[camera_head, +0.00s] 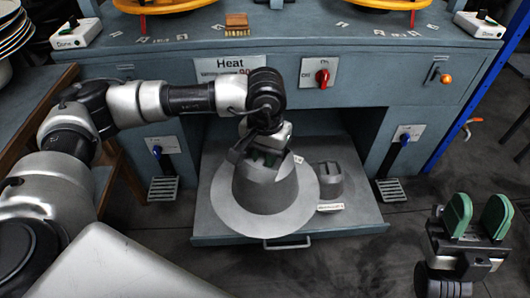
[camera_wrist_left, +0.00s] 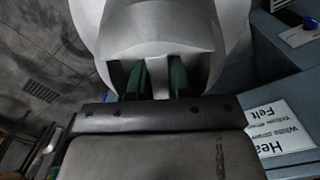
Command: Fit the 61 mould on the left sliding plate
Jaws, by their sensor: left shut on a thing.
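A grey hat-shaped mould (camera_head: 262,208) with a wide round brim is over the left part of a pulled-out grey sliding plate (camera_head: 215,233), under the bench. My left gripper (camera_head: 266,158) is on top of the mould. In the left wrist view its green fingers (camera_wrist_left: 158,80) reach into a recess in the mould (camera_wrist_left: 150,30) and are shut on it. I cannot tell whether the brim touches the plate. A smaller grey block (camera_head: 327,180) stands on the plate to the right, with a white label (camera_head: 330,208) at its foot. My right gripper (camera_head: 478,215) is open and empty at the right.
The blue-grey bench (camera_head: 345,75) has a "Heat" sign (camera_head: 230,66), a red rotary switch (camera_head: 321,77) and an orange-knobbed lever (camera_head: 445,78). Pedals (camera_head: 163,189) and (camera_head: 391,190) flank the plate. A blue post (camera_head: 470,100) stands at right. Dark floor lies clear in front.

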